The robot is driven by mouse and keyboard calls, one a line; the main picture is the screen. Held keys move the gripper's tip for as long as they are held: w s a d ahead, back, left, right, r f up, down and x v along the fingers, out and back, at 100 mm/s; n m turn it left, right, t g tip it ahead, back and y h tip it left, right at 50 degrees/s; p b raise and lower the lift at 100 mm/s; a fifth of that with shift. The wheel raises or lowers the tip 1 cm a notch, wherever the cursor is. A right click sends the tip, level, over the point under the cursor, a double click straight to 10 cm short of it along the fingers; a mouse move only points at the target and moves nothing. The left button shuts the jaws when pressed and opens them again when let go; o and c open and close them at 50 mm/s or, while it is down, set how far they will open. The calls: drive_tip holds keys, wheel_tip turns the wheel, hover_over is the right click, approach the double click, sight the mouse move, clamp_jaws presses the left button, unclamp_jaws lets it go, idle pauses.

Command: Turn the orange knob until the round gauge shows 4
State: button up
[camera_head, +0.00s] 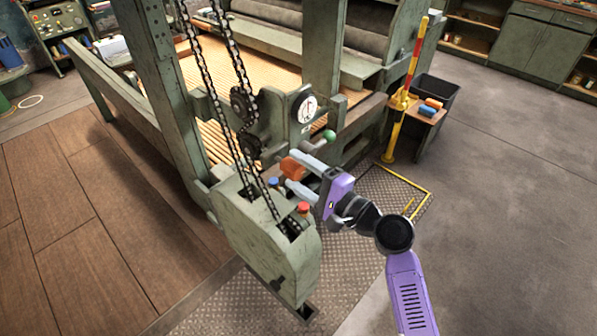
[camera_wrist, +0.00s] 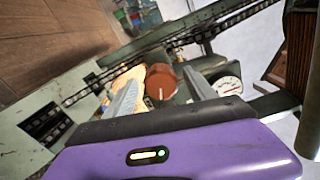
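The orange knob (camera_head: 292,167) is on the green machine, below the round gauge. In the wrist view the knob (camera_wrist: 160,82) shows a pale mark on its face. My gripper (camera_head: 287,169) is open, with one finger on each side of the knob. In the wrist view a gap shows between each finger and the knob, so it is not gripped; how deep the fingertips reach is hard to tell. The round white gauge (camera_head: 306,106) faces me, and it also shows in the wrist view (camera_wrist: 227,86). Its dark needle looks near upright in the head view; the numbers are too small to read.
A green-tipped lever (camera_head: 329,136) stands close above my gripper. A red button (camera_head: 303,207) and a blue one (camera_head: 272,181) sit near the chain housing (camera_head: 265,240). Chains run up left. A yellow post (camera_head: 392,135) stands to the right. Open floor lies at right.

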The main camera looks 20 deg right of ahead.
drive_tip(key=shift+s, duration=0.1)
drive_tip(key=b+v, duration=0.1)
drive_tip(key=v, duration=0.6)
drive_tip(key=shift+s+d+b, duration=0.2)
drive_tip(key=shift+s+b, duration=0.05)
drive_tip(key=shift+b, duration=0.15)
